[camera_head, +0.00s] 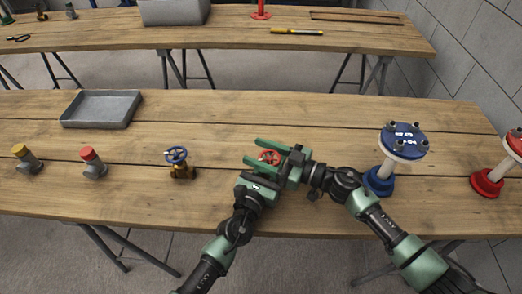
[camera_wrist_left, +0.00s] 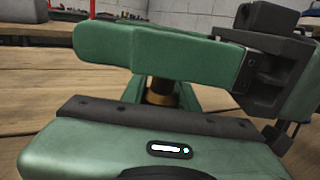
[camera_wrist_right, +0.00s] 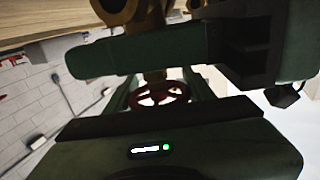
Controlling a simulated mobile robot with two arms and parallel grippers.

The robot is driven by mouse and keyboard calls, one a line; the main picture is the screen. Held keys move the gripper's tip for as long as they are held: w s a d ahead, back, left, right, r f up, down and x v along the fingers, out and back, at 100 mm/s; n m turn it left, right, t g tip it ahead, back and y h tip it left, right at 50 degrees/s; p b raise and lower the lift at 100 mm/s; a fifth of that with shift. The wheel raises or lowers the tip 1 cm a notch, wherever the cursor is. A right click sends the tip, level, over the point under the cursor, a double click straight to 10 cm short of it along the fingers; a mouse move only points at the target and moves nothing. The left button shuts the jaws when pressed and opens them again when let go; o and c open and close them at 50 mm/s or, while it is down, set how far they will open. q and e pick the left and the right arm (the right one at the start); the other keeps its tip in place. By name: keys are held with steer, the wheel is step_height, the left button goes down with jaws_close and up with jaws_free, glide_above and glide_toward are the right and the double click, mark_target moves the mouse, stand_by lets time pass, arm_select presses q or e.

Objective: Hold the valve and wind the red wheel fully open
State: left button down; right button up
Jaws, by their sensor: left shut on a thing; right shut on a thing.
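The valve's red wheel (camera_head: 269,157) shows between the two green fingers of my right gripper (camera_head: 254,151), which reaches in from the right and is shut on it. The wheel (camera_wrist_right: 160,95) also shows between the fingers in the right wrist view, with the brass valve body (camera_wrist_right: 152,25) above it. My left gripper (camera_head: 260,181) comes from below, close to the right one, and is shut on the valve. In the left wrist view, a bit of the brass body (camera_wrist_left: 160,92) shows between its fingers. The grippers hide most of the valve in the head view.
A blue-wheeled brass valve (camera_head: 179,163) stands to the left, with red-capped (camera_head: 92,162) and yellow-capped (camera_head: 25,158) grey fittings beyond. A grey tray (camera_head: 101,108) lies behind. A blue flanged pipe (camera_head: 403,143) stands close to my right arm, a red one (camera_head: 490,180) farther right.

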mark_target(260, 155)
steer(key=n+g, duration=0.1)
steer(key=g, duration=0.1)
steer(key=n+g+y, duration=0.1)
steer(key=n+g, duration=0.1)
steer(key=g, duration=0.1)
steer(key=s+n+g, duration=0.1)
steer(key=n+g, duration=0.1)
steer(key=g, duration=0.1)
steer(key=shift+s+a, duration=0.1)
steer(key=shift+s+f+n+g+h, duration=0.1)
steer(key=shift+n+g+h, duration=0.05)
steer(key=shift+n+g, duration=0.65)
steer(key=shift+s+f+n+g+h, duration=0.15)
steer(key=shift+n+g, duration=0.3)
steer(key=shift+g, duration=0.55)
steer(key=shift+s+f+n+g+h, duration=0.1)
steer(key=shift+n+g+h, duration=0.1)
steer(key=shift+n+g, duration=0.6)
steer(key=shift+s+r+n+g, duration=0.2)
steer(key=shift+n+g, duration=0.05)
steer(key=shift+g, duration=0.45)
steer(key=o, duration=1.4)
steer(key=shift+r, duration=0.1)
steer(key=shift+c, duration=0.2)
steer(key=shift+d, duration=0.2)
steer(key=shift+r, duration=0.15)
steer(key=shift+r, duration=1.05)
step_height(260, 155, up, 8)
steer(key=shift+f, duration=0.15)
